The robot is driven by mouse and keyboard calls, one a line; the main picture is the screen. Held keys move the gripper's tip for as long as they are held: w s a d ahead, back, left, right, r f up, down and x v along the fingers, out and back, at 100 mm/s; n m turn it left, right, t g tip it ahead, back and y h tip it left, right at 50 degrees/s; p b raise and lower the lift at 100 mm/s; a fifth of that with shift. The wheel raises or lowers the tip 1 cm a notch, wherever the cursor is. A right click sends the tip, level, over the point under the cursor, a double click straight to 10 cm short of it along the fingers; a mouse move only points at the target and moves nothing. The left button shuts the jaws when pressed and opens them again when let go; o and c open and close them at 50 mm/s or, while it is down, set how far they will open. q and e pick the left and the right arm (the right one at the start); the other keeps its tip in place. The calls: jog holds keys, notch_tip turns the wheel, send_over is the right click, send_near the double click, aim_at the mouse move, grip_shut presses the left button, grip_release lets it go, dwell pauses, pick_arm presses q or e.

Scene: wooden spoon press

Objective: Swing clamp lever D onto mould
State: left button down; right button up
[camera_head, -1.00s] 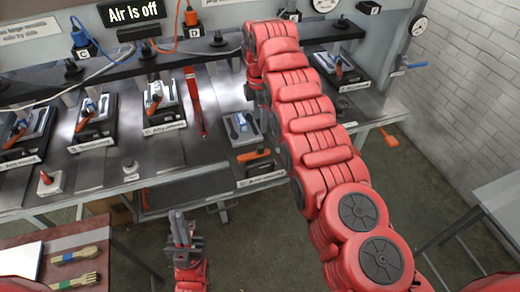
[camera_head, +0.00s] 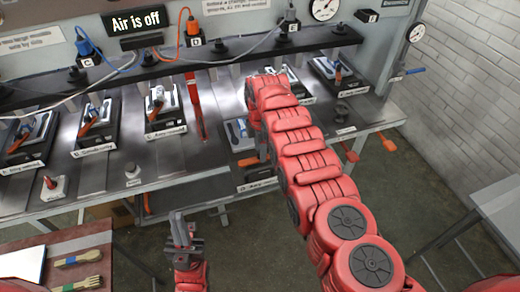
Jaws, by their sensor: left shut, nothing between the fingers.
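A beam over the bench carries letter plates, with the D plate (camera_head: 195,42) by an orange plug. Below it, a mould station with a grey mould (camera_head: 238,130) sits low and forward, partly hidden by my right arm. An orange lever handle (camera_head: 257,158) shows at its front, beside the arm; I cannot tell whether the lever touches the mould. My right arm reaches over this station from the right; its fingers are hidden behind its own links. My left gripper (camera_head: 182,228) is shut and empty, pointing up in front of the bench, apart from everything.
Several other mould stations with orange-handled levers, such as this one (camera_head: 163,108), stand along the bench. A red upright bar (camera_head: 195,105) stands left of the low station. Brushes (camera_head: 78,257) lie on a table (camera_head: 110,245) at lower left. The floor (camera_head: 250,235) before the bench is clear.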

grip_shut()
dwell(1.2)
